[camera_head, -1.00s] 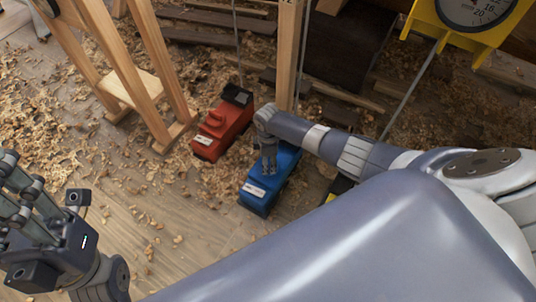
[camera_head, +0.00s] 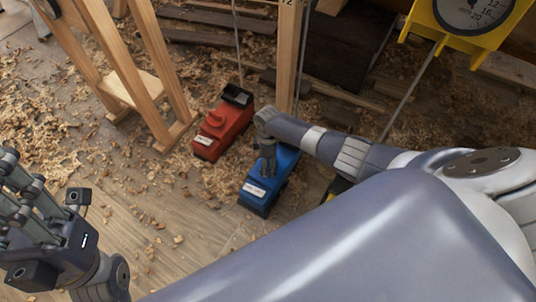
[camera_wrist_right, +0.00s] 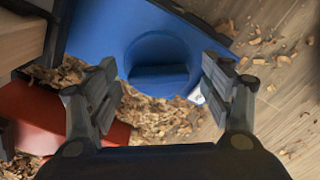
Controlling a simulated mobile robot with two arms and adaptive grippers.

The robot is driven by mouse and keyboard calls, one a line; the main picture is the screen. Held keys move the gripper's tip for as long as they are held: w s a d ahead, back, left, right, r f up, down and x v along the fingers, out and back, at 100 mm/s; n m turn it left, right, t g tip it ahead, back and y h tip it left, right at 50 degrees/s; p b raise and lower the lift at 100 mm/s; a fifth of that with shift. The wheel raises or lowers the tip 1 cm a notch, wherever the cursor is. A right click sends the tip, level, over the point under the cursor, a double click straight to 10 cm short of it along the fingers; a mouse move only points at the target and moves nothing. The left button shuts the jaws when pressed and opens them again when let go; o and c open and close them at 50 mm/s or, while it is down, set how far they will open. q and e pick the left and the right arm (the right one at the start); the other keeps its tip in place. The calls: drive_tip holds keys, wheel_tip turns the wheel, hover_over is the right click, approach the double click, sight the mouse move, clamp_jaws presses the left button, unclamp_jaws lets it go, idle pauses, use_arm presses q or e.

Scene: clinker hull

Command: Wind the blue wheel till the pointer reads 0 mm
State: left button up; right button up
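The blue box (camera_head: 261,190) stands on the floor with a white label on its near end. My right gripper (camera_head: 267,165) points down over its top. In the right wrist view a round blue wheel (camera_wrist_right: 161,62) with a raised bar across it shows on the blue face. The right gripper's fingers (camera_wrist_right: 161,85) are apart, one on each side of the wheel; whether they touch it I cannot tell. The dial (camera_head: 476,12) in a yellow housing is cut off at the top; 12, 16 and 20 show, but I cannot make out the pointer. My left gripper (camera_head: 25,200) is at the left edge, its fingers apart and empty.
A red box (camera_head: 222,130) stands close left of the blue one. A wooden post (camera_head: 288,55) and thin cords rise behind them. A wooden trestle (camera_head: 140,85) stands at the left. Shavings litter the floor; the front floor is fairly clear.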

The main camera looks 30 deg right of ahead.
sight(268, 161)
drive_tip(key=shift+r, duration=0.15)
wheel_tip(268, 161, up, 12)
idle(0.7)
